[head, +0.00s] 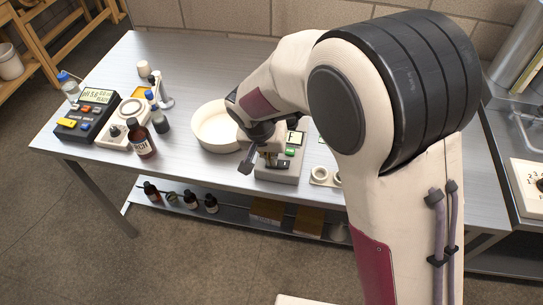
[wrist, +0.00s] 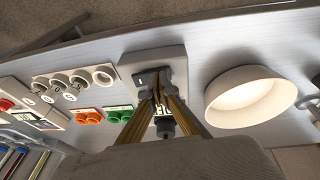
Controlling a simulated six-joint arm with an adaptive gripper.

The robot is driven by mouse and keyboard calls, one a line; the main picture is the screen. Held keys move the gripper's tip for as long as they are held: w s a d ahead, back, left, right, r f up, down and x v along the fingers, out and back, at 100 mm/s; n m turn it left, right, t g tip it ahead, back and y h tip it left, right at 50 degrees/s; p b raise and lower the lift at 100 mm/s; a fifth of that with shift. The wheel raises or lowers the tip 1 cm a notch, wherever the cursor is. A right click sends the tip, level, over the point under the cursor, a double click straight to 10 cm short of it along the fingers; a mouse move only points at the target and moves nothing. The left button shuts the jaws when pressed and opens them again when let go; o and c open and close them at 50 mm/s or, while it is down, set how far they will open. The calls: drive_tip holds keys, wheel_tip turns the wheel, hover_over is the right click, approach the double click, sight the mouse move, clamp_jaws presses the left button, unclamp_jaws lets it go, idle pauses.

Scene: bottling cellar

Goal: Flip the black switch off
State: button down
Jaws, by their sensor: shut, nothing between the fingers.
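The black switch (head: 284,163) is on the front part of a grey box (head: 277,177), which also carries a green button and a small display. In the wrist view the switch's dark plate (wrist: 142,77) shows at the box's light face (wrist: 147,56), partly covered by the fingertips. My gripper (head: 267,159) is shut and empty, right at the switch. Its fingertips (wrist: 158,92) meet over the dark plate in the wrist view. I cannot tell whether they touch the switch or which way it is set.
A white bowl (head: 214,132) stands close to the left of the box. A meter (head: 86,114), a white device (head: 117,133) and a brown bottle (head: 140,140) stand farther left. Orange and green items (wrist: 120,114) lie beside the box.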

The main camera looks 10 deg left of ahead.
drive_tip(key=shift+d, duration=0.15)
drive_tip(key=shift+d+r, duration=0.25)
drive_tip(key=shift+d, duration=0.3)
drive_tip(key=shift+r, duration=0.15)
idle(0.4)
drive_tip(key=shift+a+r, duration=0.1)
drive_tip(key=shift+r, duration=0.4)
drive_tip(key=a+v, duration=0.2)
drive_tip(key=v, duration=1)
drive_tip(key=shift+r, duration=0.15)
drive_tip(key=shift+w+n, duration=0.1)
drive_tip(key=shift+n, duration=0.2)
